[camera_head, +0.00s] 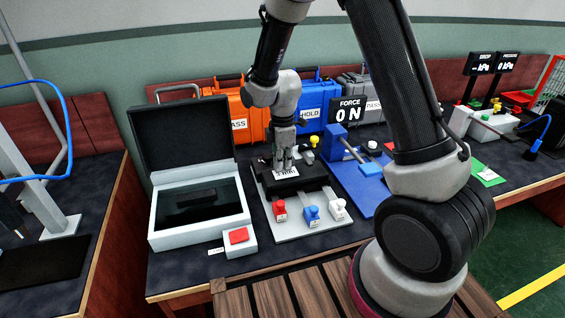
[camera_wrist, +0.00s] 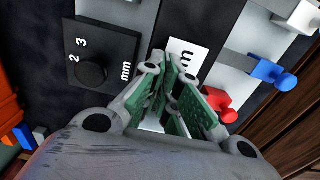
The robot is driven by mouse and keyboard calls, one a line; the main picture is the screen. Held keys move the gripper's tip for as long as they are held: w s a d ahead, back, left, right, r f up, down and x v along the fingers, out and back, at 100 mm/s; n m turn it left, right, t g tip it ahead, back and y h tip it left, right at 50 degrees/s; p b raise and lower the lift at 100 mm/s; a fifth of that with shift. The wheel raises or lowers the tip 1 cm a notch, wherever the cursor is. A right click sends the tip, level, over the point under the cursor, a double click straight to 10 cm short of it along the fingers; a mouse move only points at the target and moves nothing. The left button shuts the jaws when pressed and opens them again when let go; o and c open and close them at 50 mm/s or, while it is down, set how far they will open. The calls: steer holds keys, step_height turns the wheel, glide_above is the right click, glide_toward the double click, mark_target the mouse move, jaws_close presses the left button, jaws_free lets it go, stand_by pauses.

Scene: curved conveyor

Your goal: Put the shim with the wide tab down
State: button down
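A grey plate (camera_head: 300,226) carries a black block (camera_head: 311,174), with light strips running out of its front. A red tab (camera_head: 280,210), a blue tab (camera_head: 312,214) and a white tab (camera_head: 338,208) stand at the front of these strips. The wrist view also shows the red (camera_wrist: 221,104), blue (camera_wrist: 270,73) and white (camera_wrist: 297,15) tabs. I cannot tell which is the wide one. My gripper (camera_head: 288,164) points down above the block. Its green-padded fingers (camera_wrist: 168,75) look slightly apart, with white label showing between them; I see no tab held. The fingers hide part of the label.
An open black-lidded case (camera_head: 200,236) and a red button box (camera_head: 240,240) stand left. A blue plate (camera_head: 362,190) with a blue fixture lies right. Orange (camera_head: 240,112) and blue (camera_head: 313,104) cases and a FORCE display (camera_head: 347,109) stand behind.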

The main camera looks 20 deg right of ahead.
steer(key=shift+f, duration=0.1)
steer(key=c, duration=1.6)
jaws_free()
steer(key=shift+c, duration=0.2)
step_height(320, 180, up, 12)
steer(key=s+d+r+m+t, duration=0.2)
steer(key=s+d+r+m, duration=0.7)
steer(key=r, duration=0.3)
steer(key=s+d+r+m+t, duration=0.1)
steer(key=s+d+m, duration=0.2)
steer(key=s, duration=0.5)
steer(key=s+d+r+m+t, duration=0.1)
steer(key=s+d+r+m, duration=0.1)
steer(key=s+m, duration=0.4)
steer(key=shift+s+d+r, duration=0.25)
steer(key=shift+s+d, duration=0.35)
steer(key=shift+s, duration=0.3)
